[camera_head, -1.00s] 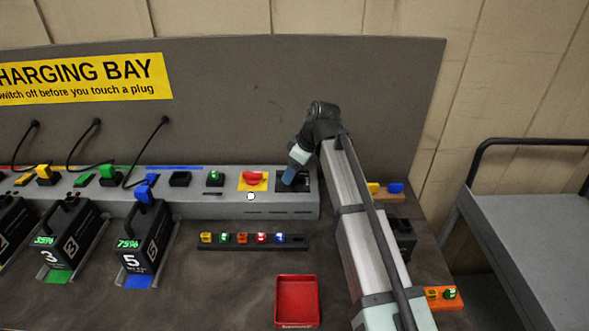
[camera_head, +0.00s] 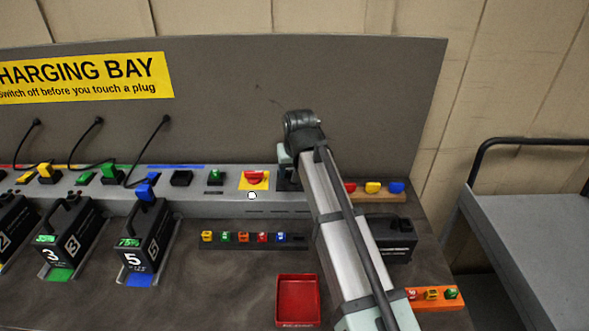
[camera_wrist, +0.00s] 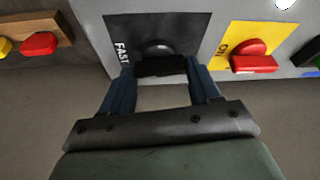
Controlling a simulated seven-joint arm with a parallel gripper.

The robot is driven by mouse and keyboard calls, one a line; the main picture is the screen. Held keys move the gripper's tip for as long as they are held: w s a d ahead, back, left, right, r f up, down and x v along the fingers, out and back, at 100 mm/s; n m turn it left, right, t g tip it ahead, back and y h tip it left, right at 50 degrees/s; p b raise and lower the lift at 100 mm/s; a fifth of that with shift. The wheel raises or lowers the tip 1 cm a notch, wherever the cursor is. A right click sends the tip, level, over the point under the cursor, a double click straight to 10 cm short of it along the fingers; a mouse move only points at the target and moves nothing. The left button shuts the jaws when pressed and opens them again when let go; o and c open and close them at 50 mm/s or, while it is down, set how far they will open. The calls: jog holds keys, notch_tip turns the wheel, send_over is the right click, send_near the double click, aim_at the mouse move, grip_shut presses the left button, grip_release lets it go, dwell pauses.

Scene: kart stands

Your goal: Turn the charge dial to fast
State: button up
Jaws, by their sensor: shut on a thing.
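The charge dial (camera_wrist: 160,66) is a dark knob on a dark square plate (camera_wrist: 187,27) in the wrist view. The word FAST (camera_wrist: 121,52) is printed on the plate, left of the knob. My gripper (camera_wrist: 161,72) has its two blue fingers on either side of the dial's dark bar and is shut on it. In the head view the dark plate (camera_head: 296,186) shows at the right end of the grey console, mostly covered by my wrist and arm. The knob and fingertips are hidden there, and the dial's exact pointing is hard to read.
A red switch on a yellow plate (camera_head: 254,180) sits just left of the dial in the head view. A red tray (camera_head: 298,300) and a dark rack of small coloured plugs (camera_head: 252,243) lie in front. A wooden rack (camera_head: 385,197) stands right of my arm.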

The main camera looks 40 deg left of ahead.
jog(key=shift+m+t+h, duration=0.3)
jog(key=shift+m, duration=0.8)
jog(key=o, duration=1.1)
jog(key=shift+c, duration=0.2)
jog(key=v, duration=1.3)
jog(key=shift+s+r, duration=0.2)
jog(key=shift+r, duration=0.15)
